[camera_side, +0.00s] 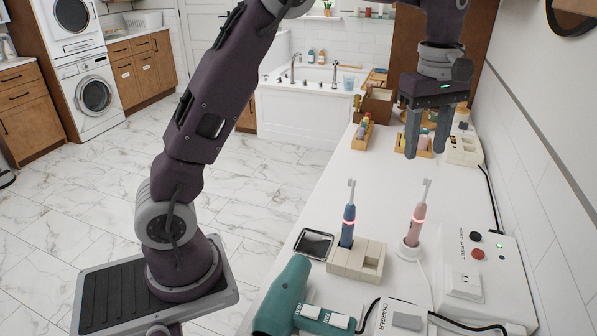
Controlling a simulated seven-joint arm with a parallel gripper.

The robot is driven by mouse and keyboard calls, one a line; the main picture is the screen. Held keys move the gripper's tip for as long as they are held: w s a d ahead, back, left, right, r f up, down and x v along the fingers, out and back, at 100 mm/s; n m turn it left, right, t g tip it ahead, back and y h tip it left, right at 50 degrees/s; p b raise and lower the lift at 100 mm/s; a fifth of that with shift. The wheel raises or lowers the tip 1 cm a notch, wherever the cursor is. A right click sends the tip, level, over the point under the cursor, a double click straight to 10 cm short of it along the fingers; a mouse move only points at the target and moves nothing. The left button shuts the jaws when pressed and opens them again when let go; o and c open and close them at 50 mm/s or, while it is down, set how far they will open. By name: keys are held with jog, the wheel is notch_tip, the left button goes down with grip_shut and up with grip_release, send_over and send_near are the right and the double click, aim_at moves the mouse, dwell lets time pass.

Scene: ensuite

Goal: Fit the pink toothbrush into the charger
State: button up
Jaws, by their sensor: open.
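The pink toothbrush (416,222) stands nearly upright, head up, on a small round white charger base (409,252) on the counter. A lit pinkish ring shows on its body. Its lower end meets the base, but I cannot see how deeply it sits in it. My gripper (426,150) is open and empty, pointing down, above the counter. It appears clear of the toothbrush, higher in the picture, and touches nothing that I can see.
A blue toothbrush (348,222) stands in a beige compartment holder (368,262) left of the charger. A dark-screened device (313,243), a teal hair dryer (285,298) and a white outlet box (485,285) are nearby. Small wooden trays stand behind. The middle of the white counter (375,180) is clear.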

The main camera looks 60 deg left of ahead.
jog(key=s+r+m+t, duration=0.2)
jog(key=s+r+m, duration=0.35)
jog(key=s, duration=0.55)
jog(key=s+f+m+t, duration=0.1)
jog(key=s+f+m, duration=0.1)
jog(key=s+m, duration=0.3)
jog(key=s+f+m+t, duration=0.1)
jog(key=s+f+m, duration=0.2)
jog(key=s, duration=1.1)
jog(key=shift+d+m+t, duration=0.35)
jog(key=shift+m+t, duration=0.05)
jog(key=shift+m, duration=0.75)
